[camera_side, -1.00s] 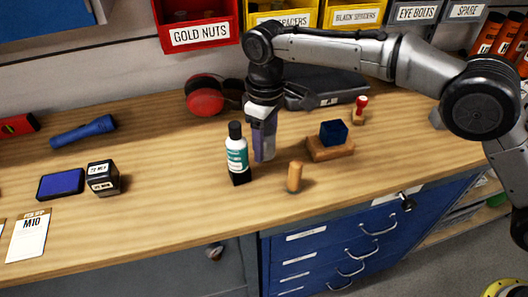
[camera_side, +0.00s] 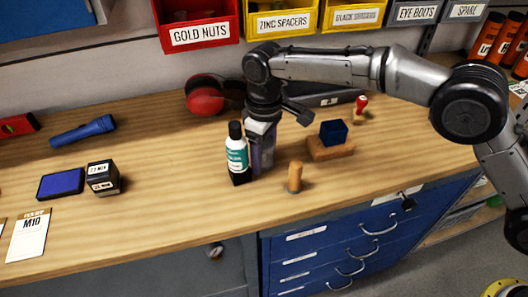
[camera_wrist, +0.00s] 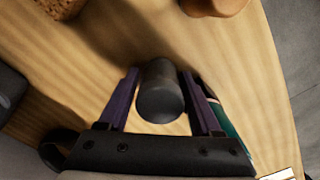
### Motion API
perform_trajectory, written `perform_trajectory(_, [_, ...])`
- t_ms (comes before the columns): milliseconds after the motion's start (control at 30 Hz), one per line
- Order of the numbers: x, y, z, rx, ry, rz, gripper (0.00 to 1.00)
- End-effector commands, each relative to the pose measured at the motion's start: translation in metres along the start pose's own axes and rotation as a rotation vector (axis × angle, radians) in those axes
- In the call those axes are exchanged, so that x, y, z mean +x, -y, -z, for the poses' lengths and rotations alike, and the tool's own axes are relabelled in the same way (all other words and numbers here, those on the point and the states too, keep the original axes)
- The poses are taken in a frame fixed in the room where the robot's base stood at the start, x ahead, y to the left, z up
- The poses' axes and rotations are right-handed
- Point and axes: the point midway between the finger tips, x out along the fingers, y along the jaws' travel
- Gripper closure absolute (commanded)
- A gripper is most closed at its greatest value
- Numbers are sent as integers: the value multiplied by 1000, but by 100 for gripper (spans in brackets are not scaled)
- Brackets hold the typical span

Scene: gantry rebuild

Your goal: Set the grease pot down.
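The grease pot shows in the wrist view as a dark grey cylinder (camera_wrist: 160,95) between the two purple fingers of my gripper (camera_wrist: 160,72). The fingertips appear to meet its sides, with no clear gap there. In the side view my gripper (camera_side: 256,158) points down, low over the bench, just right of the bottle. The pot is hidden in that view behind the bottle and finger. I cannot tell whether its base touches the wooden bench (camera_side: 190,205).
A black bottle with a teal label (camera_side: 237,160) stands close beside my gripper. Red earmuffs (camera_side: 205,102) lie behind.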

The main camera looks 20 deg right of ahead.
Motion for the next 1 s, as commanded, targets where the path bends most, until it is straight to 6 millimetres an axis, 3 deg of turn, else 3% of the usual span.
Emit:
perform_trajectory(267, [-22,0,1,0,-4,-1,34])
perform_trajectory(533, [-80,0,1,0,-5,-1,34])
perform_trajectory(700, [-104,0,1,0,-3,0,34])
perform_trajectory(1000, [-122,0,0,0,-1,0,34])
